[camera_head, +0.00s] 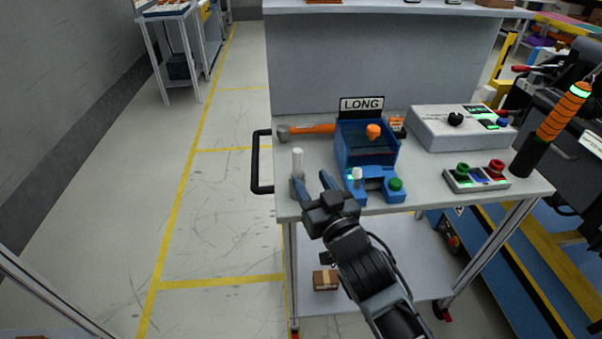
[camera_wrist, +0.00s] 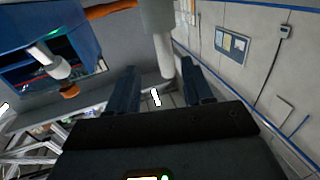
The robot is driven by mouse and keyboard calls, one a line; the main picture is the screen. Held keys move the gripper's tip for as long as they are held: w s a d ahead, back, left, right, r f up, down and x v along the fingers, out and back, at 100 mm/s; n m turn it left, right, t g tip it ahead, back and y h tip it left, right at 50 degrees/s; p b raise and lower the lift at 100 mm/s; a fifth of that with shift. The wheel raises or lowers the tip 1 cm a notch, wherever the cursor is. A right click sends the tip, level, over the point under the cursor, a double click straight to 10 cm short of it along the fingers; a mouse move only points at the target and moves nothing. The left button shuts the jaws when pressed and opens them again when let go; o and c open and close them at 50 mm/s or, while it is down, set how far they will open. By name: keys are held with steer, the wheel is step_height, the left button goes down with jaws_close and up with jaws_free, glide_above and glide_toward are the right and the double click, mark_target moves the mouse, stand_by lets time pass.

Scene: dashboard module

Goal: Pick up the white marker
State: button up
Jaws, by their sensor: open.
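The white marker (camera_head: 297,160) stands upright near the front left corner of the grey cart top. Its lower end is partly hidden behind my gripper's left finger. My gripper (camera_head: 311,181) is open at the cart's front left edge, with its fingers pointing toward the marker. In the wrist view, a pale upright cylinder, which looks like the marker (camera_wrist: 158,30), shows just ahead of the gap of my gripper (camera_wrist: 160,75). Nothing is held between the fingers. I cannot tell whether a finger touches the marker.
A blue bin labelled LONG (camera_head: 352,150) and a blue fixture with a white knob and green button (camera_head: 378,184) stand right of my gripper. An orange-handled hammer (camera_head: 312,129) lies behind. A grey control box (camera_head: 455,130) and button panel (camera_head: 476,177) are further right.

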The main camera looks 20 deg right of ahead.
mark_target(299, 170)
steer(key=shift+w+a+f, duration=0.1)
steer(key=shift+w+f, duration=0.1)
steer(key=shift+w, duration=1.6)
steer(key=shift+w+a+f, duration=0.1)
steer(key=shift+w+f, duration=0.05)
steer(key=shift+w, duration=1.6)
steer(key=shift+c, duration=0.5)
jaws_close()
